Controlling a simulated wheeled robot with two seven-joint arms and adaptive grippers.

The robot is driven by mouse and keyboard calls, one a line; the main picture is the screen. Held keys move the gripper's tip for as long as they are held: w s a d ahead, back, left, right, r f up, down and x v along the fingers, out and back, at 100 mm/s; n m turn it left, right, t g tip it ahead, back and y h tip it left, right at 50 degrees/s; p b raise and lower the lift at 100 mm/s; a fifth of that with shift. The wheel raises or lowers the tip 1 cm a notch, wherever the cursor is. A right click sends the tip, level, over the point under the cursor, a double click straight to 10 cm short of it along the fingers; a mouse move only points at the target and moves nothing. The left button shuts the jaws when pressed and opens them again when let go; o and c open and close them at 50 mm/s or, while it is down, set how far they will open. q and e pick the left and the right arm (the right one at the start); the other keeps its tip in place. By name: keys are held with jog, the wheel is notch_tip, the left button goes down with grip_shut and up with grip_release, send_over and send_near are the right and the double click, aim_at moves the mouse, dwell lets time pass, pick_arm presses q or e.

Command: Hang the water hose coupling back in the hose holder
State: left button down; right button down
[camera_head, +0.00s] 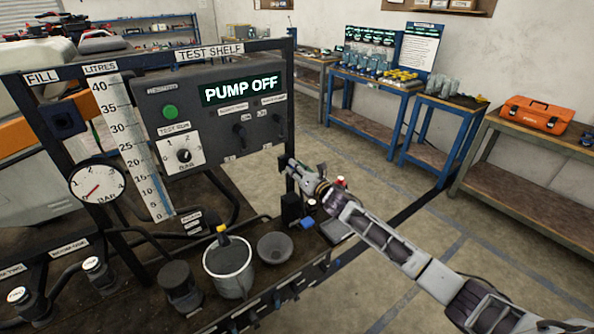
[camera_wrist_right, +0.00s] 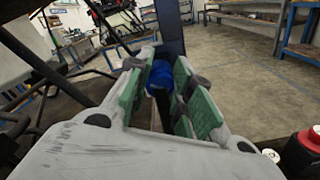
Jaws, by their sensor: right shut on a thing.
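My right gripper (camera_head: 291,165) reaches in from the right beside the dark right-hand post of the test shelf. In the right wrist view its green-padded fingers (camera_wrist_right: 164,72) are shut on a blue coupling (camera_wrist_right: 159,75). A dark part shows just behind and below the coupling between the pads. In the head view the fingers hide the coupling. The dark post (camera_wrist_right: 169,28) stands straight beyond the fingertips in the wrist view. I cannot clearly pick out the hose holder, or tell whether the coupling touches it. My left gripper is not in view.
The control panel (camera_head: 212,117) reads PUMP OFF. A red-capped item (camera_wrist_right: 305,150) is close right in the wrist view. Floor beyond is clear.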

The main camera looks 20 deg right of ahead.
jog(key=c, duration=1.2)
grip_release()
jog(key=shift+s, duration=0.1)
jog(key=shift+v, duration=5.9)
